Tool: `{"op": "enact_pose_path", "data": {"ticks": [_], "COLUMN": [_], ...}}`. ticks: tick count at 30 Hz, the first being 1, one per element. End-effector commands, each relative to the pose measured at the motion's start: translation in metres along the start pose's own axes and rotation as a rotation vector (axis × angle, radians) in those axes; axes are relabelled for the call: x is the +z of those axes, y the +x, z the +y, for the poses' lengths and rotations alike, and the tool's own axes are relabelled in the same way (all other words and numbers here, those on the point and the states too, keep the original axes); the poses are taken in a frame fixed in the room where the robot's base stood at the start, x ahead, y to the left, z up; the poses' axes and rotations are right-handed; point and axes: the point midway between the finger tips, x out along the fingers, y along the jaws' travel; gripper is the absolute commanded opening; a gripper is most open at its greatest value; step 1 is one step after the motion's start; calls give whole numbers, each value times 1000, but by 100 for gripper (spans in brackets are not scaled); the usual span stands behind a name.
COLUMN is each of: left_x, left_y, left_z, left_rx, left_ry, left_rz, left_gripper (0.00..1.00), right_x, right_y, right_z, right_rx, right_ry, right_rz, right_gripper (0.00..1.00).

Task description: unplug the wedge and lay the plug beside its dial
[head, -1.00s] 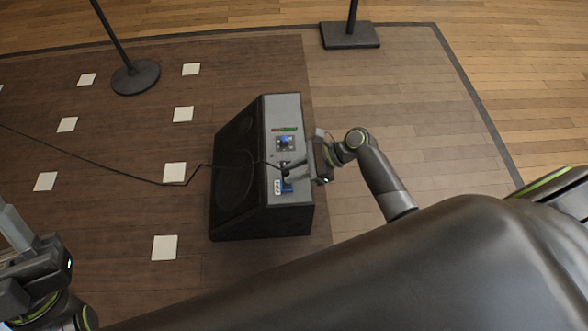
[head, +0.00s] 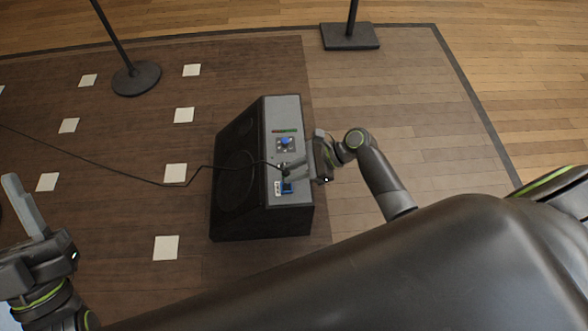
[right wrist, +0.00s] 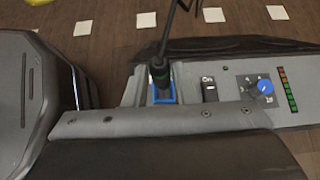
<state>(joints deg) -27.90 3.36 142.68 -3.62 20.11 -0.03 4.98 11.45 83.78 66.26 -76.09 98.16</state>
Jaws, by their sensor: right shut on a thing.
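The wedge (head: 238,190) is a black floor monitor with a grey panel facing up. The panel carries a blue dial (head: 285,141), also in the right wrist view (right wrist: 265,87), and a blue-framed socket (head: 288,188).
An on-off switch (right wrist: 209,88) and a row of level lights (right wrist: 288,90) flank the dial. Two stand bases (head: 136,78) (head: 350,36) are on the floor behind. White floor squares (head: 176,173) lie left of the wedge.

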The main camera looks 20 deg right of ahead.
Motion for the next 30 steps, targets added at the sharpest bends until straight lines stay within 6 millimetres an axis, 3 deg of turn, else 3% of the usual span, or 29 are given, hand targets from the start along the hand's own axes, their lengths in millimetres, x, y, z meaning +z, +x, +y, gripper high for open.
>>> {"op": "enact_pose_path", "data": {"ticks": [19,30], "left_x": [32,38], "left_y": [-4,-6], "left_z": [-3,-3], "left_rx": [-7,-8], "left_ry": [-23,-27], "left_rz": [-201,-231], "left_gripper": [46,46], "right_x": [5,5], "right_y": [-3,-3], "right_z": [0,0], "right_rx": [0,0], "right_ry": [0,0], "right_rz": [0,-1], "right_gripper": [0,0]}}
